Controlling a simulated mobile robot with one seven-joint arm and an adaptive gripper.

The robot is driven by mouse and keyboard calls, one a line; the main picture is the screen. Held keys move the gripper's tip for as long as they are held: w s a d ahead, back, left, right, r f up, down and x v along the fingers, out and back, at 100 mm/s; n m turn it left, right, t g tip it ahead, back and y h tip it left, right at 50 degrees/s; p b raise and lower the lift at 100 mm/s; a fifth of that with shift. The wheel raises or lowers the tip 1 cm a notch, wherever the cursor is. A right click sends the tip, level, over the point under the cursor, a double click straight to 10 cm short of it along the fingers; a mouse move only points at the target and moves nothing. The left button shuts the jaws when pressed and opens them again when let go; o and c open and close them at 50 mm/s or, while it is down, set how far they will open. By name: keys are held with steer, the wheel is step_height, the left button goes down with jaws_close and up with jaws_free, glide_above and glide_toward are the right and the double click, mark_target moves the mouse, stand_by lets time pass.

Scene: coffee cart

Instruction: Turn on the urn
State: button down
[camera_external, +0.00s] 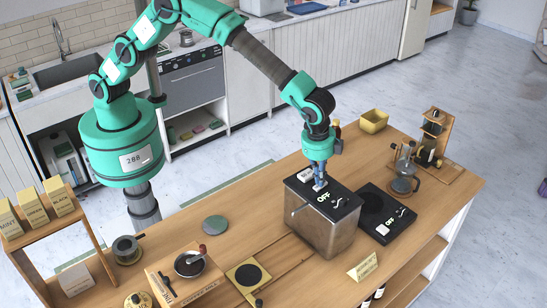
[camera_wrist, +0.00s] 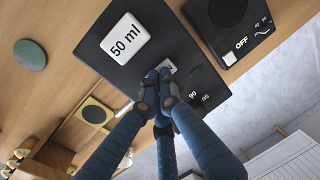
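The urn (camera_external: 322,235) is a metal box with a black top, standing on the wooden counter. In the external view its top carries a white OFF label (camera_external: 323,197), a white dial mark and a white button near the far edge. In the wrist view the black top (camera_wrist: 125,72) shows a white 50 ml button (camera_wrist: 125,38) and marks 90 and 95. My gripper (camera_external: 320,186) points down at this top; its blue fingers (camera_wrist: 165,82) are drawn together with nothing visible between them. The fingers partly hide a small white label. Contact cannot be told.
A black flat appliance (camera_external: 372,208) stands right of the urn; its own OFF label shows in the wrist view (camera_wrist: 241,43). A glass brewer (camera_external: 404,180) and a yellow box (camera_external: 373,121) stand beyond. A sign (camera_external: 363,267) stands in front. Left of the urn is partly clear.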

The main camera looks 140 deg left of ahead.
steer(key=shift+a+f+h+p, duration=0.25)
steer(key=shift+a+h+p, duration=0.2)
steer(key=shift+h+p, duration=0.5)
steer(key=shift+a+f+h, duration=0.2)
steer(key=shift+h, duration=0.15)
steer(key=shift+s, duration=0.1)
steer(key=shift+s+d+f, duration=0.1)
steer(key=shift+d+f, duration=0.1)
steer(key=shift+f, duration=0.05)
steer(key=shift+s+d+f, duration=0.1)
steer(key=shift+d+f, duration=0.05)
steer(key=shift+d, duration=0.3)
steer(key=shift+s+d+f, duration=0.1)
steer(key=shift+d+f, duration=0.05)
steer(key=shift+d, duration=0.25)
steer(key=shift+w, duration=0.1)
step_height(320, 180, up, 16)
steer(key=a+p, duration=0.1)
steer(key=a, duration=0.1)
steer(key=shift+w+f, duration=0.15)
steer(key=shift+w, duration=0.1)
